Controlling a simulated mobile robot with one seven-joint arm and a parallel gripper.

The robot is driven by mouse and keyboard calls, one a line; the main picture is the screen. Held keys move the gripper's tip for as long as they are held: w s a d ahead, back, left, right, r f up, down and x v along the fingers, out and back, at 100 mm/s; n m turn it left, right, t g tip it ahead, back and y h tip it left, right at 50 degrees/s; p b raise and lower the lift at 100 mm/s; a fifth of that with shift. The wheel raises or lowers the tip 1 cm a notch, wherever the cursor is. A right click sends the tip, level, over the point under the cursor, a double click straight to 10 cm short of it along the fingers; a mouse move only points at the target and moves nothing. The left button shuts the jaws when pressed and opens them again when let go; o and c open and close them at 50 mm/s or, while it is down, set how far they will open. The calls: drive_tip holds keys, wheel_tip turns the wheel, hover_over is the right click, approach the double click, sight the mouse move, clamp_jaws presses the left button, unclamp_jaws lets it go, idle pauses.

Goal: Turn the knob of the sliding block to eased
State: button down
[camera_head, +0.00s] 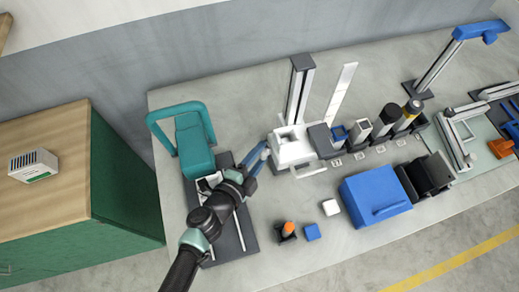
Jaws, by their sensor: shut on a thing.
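A white block (291,149) sits at the foot of a dark upright column with pale rails (299,90), in the middle of the bench. I take it for the sliding block. My gripper (264,152) reaches from the lower left to the left side of this block. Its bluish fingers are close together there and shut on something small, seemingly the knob. The knob itself is hidden by the fingers and too small to make out. Its setting and any "eased" mark cannot be read.
A teal frame (194,140) and a dark base plate with rails (231,240) lie left, under my arm. Several dark holders (377,130) stand right of the block. A blue box (376,197), a white cube (330,207) and a blue cube (312,232) lie in front.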

idle(0.4)
drive_tip(key=shift+c, duration=2.2)
unclamp_jaws()
drive_tip(key=b+v, duration=0.2)
drive_tip(key=v, duration=1.1)
